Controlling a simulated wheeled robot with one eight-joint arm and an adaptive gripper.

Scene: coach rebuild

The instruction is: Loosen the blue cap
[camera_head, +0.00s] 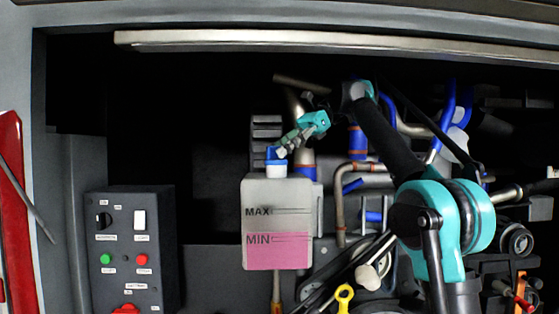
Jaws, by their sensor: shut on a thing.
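The blue cap (273,153) sits on the white neck on top of a translucent reservoir (258,208). The reservoir carries MAX and MIN marks, and pink liquid stands up to about the MIN line. My gripper (282,152) reaches in from the upper right, tilted down to the left, and is shut on the blue cap. The cap's right side is partly hidden by the fingers. The picture is too small to show how the cap sits on its thread.
A dark control box (132,248) with green and red buttons stands at the left. Blue and metal pipes (345,185) crowd the right behind my arm. A yellow-handled dipstick (344,293) is low centre. A metal rail (330,47) spans the top. Dark space lies left of the reservoir.

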